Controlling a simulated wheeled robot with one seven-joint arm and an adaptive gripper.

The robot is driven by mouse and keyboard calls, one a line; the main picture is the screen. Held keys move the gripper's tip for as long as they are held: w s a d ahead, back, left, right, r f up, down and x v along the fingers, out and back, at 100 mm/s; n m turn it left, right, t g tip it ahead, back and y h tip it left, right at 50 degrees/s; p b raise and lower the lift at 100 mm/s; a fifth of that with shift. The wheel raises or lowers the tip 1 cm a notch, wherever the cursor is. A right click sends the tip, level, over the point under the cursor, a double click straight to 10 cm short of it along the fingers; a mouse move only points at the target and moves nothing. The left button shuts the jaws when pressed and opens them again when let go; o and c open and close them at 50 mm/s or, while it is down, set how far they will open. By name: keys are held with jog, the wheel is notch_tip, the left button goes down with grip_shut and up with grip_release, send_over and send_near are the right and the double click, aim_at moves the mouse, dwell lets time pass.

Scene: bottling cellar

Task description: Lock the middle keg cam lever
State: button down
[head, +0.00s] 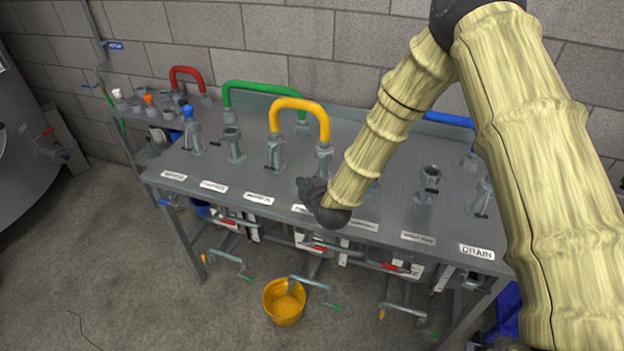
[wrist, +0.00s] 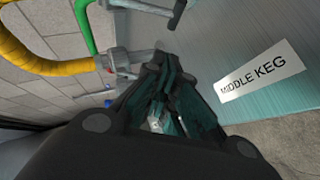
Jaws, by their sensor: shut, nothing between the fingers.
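The label reading MIDDLE KEG (wrist: 260,75) is on the bench front edge in the wrist view; its likely counterpart is partly hidden by my gripper in the head view. Behind it, a grey coupling (head: 323,157) stands upright at the right end of the yellow hose (head: 300,104). In the wrist view, a coupling (wrist: 118,62) with the yellow hose on it lies just left of my fingertips. Its cam lever is small and partly hidden, so I cannot tell its position. My gripper (wrist: 160,62) is shut and empty, low over the bench front edge, close to the coupling.
Other upright couplings stand along the bench (head: 225,172), with red (head: 190,71), green (head: 262,86) and blue (head: 450,119) hoses behind. A DRAIN label (head: 477,252) is at right. Pipes with red handles hang below, and a yellow bucket (head: 284,302) stands on the floor.

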aim_at(320, 167)
jog(key=shift+w+d+f+p, duration=0.25)
jog(key=shift+w+d+f, duration=0.25)
jog(key=shift+w, duration=0.2)
jog(key=shift+w+d+f+p, duration=0.25)
jog(key=shift+w+d+f, duration=0.2)
jog(key=shift+w, duration=0.25)
